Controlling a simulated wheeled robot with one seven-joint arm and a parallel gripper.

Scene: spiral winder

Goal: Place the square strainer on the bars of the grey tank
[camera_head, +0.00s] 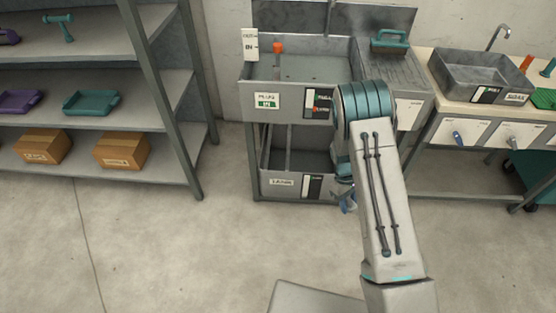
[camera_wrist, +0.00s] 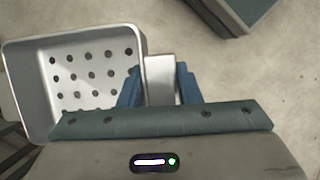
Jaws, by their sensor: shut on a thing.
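The square strainer (camera_wrist: 88,78) is a pale metal pan with rows of round holes. It fills the left of the wrist view, its flat tab (camera_wrist: 160,80) between the blue fingers of my gripper (camera_wrist: 160,88). The gripper is shut on that tab. In the head view my arm hides the strainer and most of the gripper. Grey tanks stand in a rack behind my arm: an upper tank (camera_head: 266,88) and a lower tank (camera_head: 268,172). A grey basin (camera_head: 456,77) sits on the right bench. I cannot make out which tank has the bars.
A shelf unit (camera_head: 150,82) with trays and cardboard boxes (camera_head: 122,150) stands at the left. An orange-topped rod (camera_head: 278,48) rises in the upper tank. A teal-handled item (camera_head: 390,41) lies on the ribbed board to its right. The floor before the shelves is clear.

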